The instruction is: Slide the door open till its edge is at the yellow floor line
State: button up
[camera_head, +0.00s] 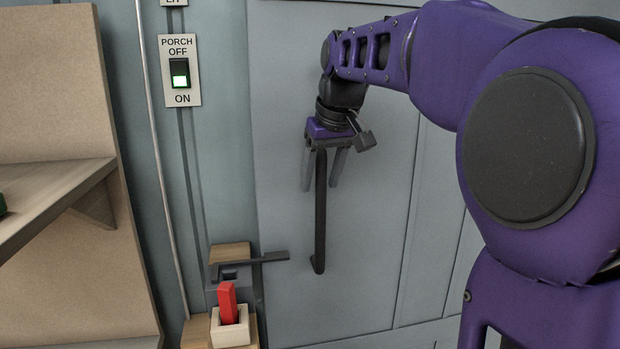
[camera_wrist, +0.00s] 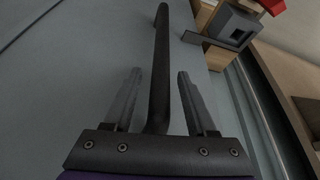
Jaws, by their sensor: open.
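The grey-blue door (camera_head: 370,215) fills the middle of the head view, with a dark vertical bar handle (camera_head: 320,220) on it near its left edge. My gripper (camera_head: 320,188) is at the upper part of the handle, its two fingers spread with the bar between them. In the wrist view my gripper (camera_wrist: 157,75) is open, one finger on each side of the handle (camera_wrist: 160,60), with gaps showing. The yellow floor line is not in view.
A dark latch bar (camera_head: 270,257) reaches from a block at the door's left edge. A red lever (camera_head: 228,303) stands in a pale block below. A porch switch (camera_head: 180,72) is on the wall, and a wooden shelf (camera_head: 60,195) is at left.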

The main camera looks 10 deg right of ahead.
jog(key=shift+c, duration=0.2)
grip_shut()
dwell(1.1)
